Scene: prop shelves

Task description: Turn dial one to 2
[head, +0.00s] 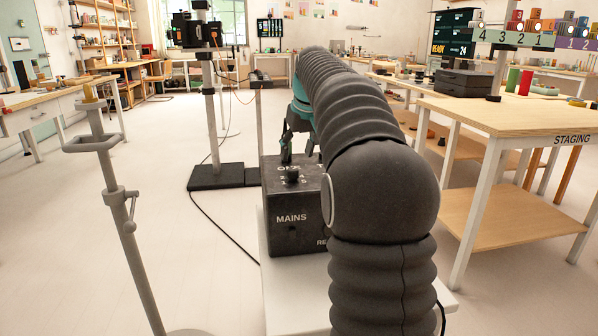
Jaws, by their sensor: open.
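A black control box (292,239) marked "MAINS" stands on a white stand in the middle of the head view. On its top is a dark round knob (291,176) with small pale marks around it; the label behind it is partly hidden and seems to read "ONE". The knob's setting is too small to read. My gripper (298,150) is over the box top, fingers pointing down, open and empty. One finger is close to the knob's back; I cannot tell whether they touch. My arm hides the right part of the box.
A white stand (275,295) carries the box. A metal pole stand (118,200) is at the left, and a black-based stand (215,176) is behind the box. The staging table (520,118) is close on the right. Open floor lies at the left.

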